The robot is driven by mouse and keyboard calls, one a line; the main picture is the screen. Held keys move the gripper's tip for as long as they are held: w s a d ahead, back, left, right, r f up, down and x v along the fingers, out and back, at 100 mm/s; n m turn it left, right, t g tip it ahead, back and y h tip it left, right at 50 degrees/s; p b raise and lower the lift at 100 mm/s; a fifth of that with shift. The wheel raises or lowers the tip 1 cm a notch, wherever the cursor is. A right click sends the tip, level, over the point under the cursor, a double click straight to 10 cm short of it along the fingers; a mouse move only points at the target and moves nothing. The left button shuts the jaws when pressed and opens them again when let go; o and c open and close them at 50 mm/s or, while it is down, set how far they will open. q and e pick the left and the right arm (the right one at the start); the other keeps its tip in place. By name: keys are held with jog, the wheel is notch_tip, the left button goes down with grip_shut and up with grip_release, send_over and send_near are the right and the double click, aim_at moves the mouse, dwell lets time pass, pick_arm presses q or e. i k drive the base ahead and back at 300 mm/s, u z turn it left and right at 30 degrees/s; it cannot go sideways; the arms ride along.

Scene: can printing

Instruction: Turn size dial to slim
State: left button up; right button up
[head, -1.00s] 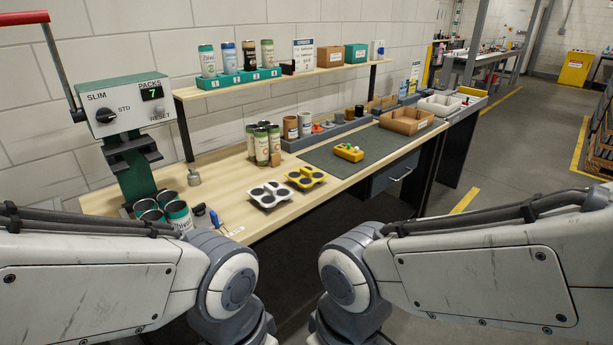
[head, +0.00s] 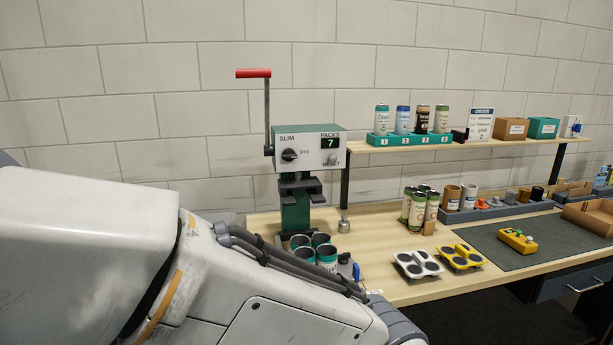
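The green and grey machine (head: 313,150) stands at the left end of the workbench. Its black size dial (head: 289,155) is on the left of the front panel, with SLIM printed above it and STD to its right. The dial's pointer looks turned toward the right, toward STD. A display on the panel reads PACKS 7 (head: 330,142). My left arm crosses the lower left of the view, in front of the bench. Neither gripper is visible in the head view.
A red-handled lever (head: 254,73) rises at the machine's left. Dark open cans (head: 326,257) stand below the machine. White (head: 417,264) and yellow (head: 461,257) can holders lie on the bench (head: 385,230). A shelf (head: 400,143) carries cans and boxes.

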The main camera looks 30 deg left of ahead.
aim_at(289, 155)
jog(key=k, duration=0.5)
jog(key=u, duration=1.05)
jog(key=i, duration=0.7)
jog(key=z, duration=0.35)
